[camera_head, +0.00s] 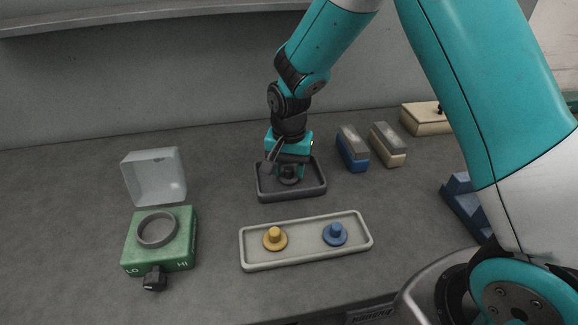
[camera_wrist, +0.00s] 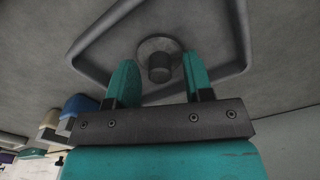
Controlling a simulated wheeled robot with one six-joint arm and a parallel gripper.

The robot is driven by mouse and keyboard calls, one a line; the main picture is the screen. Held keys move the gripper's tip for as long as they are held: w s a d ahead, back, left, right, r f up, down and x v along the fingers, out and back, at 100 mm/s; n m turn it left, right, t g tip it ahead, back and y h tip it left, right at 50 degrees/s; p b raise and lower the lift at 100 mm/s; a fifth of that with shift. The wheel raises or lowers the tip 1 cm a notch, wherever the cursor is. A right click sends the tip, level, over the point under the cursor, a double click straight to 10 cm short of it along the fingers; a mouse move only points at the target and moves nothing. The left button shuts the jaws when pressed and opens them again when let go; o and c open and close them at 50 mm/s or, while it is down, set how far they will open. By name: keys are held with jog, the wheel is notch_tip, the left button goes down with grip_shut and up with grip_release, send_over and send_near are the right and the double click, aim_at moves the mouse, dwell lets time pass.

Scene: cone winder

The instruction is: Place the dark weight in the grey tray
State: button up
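The dark weight (camera_wrist: 160,66), a grey disc with an upright knob, sits inside the dark grey tray (camera_head: 262,193). In the head view the weight (camera_head: 289,176) is partly hidden by my gripper. In the wrist view the tray rim (camera_wrist: 243,35) runs around it. My gripper (camera_wrist: 161,80) is open, with one teal finger on each side of the knob and a visible gap to both. In the head view my gripper (camera_head: 289,172) points down over this tray. A second, light grey tray (camera_head: 252,262) in front holds a yellow weight (camera_head: 275,238) and a blue weight (camera_head: 335,234).
At left stand a green LO/HI box (camera_head: 178,245) with a ring on top and a clear cover (camera_head: 155,177). Blue-grey (camera_head: 352,148) and beige-grey (camera_head: 388,144) blocks and a beige box (camera_head: 425,119) stand behind right. A blue object (camera_head: 462,200) lies right.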

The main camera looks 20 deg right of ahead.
aim_at(289, 168)
jog(key=shift+r, duration=0.15)
notch_tip(289, 168, up, 11)
jog(key=s+a+r+n+y, duration=0.1)
jog(key=s+n, duration=0.3)
jog(key=s, duration=0.4)
jog(key=s+a+r+n+y, duration=0.1)
jog(key=s+r+n, duration=0.3)
jog(key=s, duration=0.4)
jog(key=s+a+r+n+y, duration=0.2)
jog(key=s+n, duration=0.4)
jog(key=s, duration=0.3)
jog(key=shift+a+r, duration=0.55)
jog(key=shift+a, duration=0.1)
